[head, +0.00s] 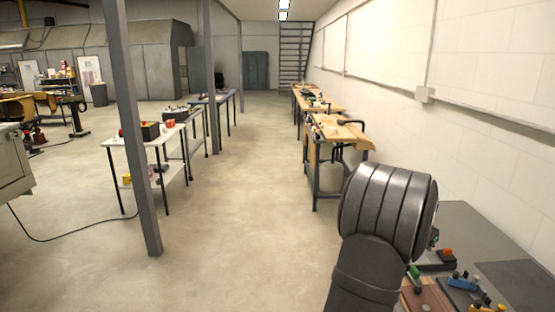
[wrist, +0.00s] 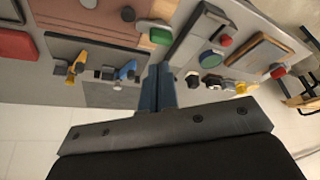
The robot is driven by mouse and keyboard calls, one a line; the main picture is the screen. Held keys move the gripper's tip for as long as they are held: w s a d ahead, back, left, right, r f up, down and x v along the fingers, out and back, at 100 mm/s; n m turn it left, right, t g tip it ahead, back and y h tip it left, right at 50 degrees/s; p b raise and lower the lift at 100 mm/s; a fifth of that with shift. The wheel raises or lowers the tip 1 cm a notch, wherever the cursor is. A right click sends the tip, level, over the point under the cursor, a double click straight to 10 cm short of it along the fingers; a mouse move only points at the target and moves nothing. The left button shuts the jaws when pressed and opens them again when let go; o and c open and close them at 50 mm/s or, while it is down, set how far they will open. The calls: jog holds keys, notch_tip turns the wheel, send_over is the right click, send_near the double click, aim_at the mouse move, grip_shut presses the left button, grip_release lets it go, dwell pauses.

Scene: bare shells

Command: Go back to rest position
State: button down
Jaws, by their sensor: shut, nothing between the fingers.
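My gripper (wrist: 158,82) shows in the wrist view, its two blue-grey fingers together with nothing between them. Its tips point at a grey table (wrist: 190,9) with boards and small parts on it; I cannot tell how far above the surface they are. A blue part and a yellow part (wrist: 75,65) on a dark plate lie left of the fingers, and a green round part (wrist: 211,59) lies to the right. In the head view my dark arm rises at the lower right and hides part of the table; the gripper itself is hidden there.
The grey table (head: 462,222) stands at the lower right against a white wall (head: 490,110). Wooden workbenches (head: 340,128) line that wall farther back. A grey post (head: 133,130) and white side tables (head: 143,143) stand left. The floor (head: 245,190) between is clear.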

jog(key=shift+s+d+f, duration=0.1)
jog(key=shift+s+d, duration=0.05)
jog(key=shift+s, duration=0.3)
jog(key=shift+s+d+f, duration=0.1)
jog(key=shift+s+d, duration=0.05)
jog(key=shift+s, duration=0.25)
